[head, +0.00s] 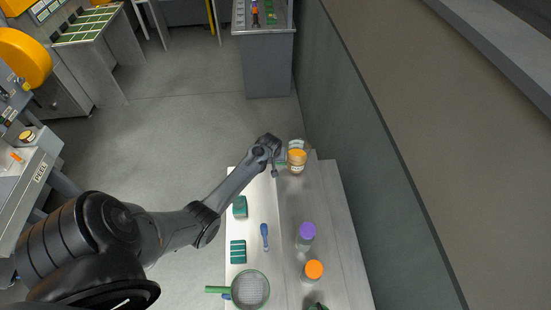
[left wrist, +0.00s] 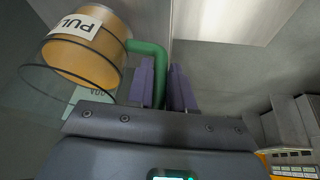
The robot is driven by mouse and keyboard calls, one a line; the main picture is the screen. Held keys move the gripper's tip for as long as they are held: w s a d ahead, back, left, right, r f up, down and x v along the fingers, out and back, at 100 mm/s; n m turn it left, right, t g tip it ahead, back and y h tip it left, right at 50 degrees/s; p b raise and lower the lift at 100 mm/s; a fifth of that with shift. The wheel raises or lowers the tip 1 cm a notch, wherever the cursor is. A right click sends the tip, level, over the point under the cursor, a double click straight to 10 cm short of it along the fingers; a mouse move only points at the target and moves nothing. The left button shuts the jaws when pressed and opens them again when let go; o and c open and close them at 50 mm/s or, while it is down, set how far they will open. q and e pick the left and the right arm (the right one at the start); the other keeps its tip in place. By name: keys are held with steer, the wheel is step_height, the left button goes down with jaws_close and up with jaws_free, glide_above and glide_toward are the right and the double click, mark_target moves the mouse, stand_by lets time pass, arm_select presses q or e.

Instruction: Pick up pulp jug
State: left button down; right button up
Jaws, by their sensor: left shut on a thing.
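The pulp jug (head: 297,161) is a clear container with orange contents and a white label whose visible letters read "PUL". It is at the far end of the work table in the head view. It also shows at the upper left of the left wrist view (left wrist: 85,55), where its green handle (left wrist: 146,48) reaches between the purple fingers. My left gripper (head: 278,166) is beside the jug on its left and is shut on the handle. Whether the jug touches the table cannot be told. My right gripper is not in view.
Another clear container (head: 296,144) stands close behind the jug. A purple-capped bottle (head: 307,231), an orange-capped bottle (head: 314,269), a blue tool (head: 265,235) and a green-handled strainer (head: 251,289) are nearer on the table. A wall (head: 365,150) runs along the right.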

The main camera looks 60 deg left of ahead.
arm_select(q)
step_height(320, 180, up, 3)
steer(key=shift+w+r+p, duration=0.1)
steer(key=shift+p, duration=1.1)
steer(key=d+r+p, duration=0.5)
steer(key=d+r, duration=0.1)
steer(key=d, duration=0.5)
steer(key=shift+d+r, duration=0.15)
steer(key=shift+d, duration=0.2)
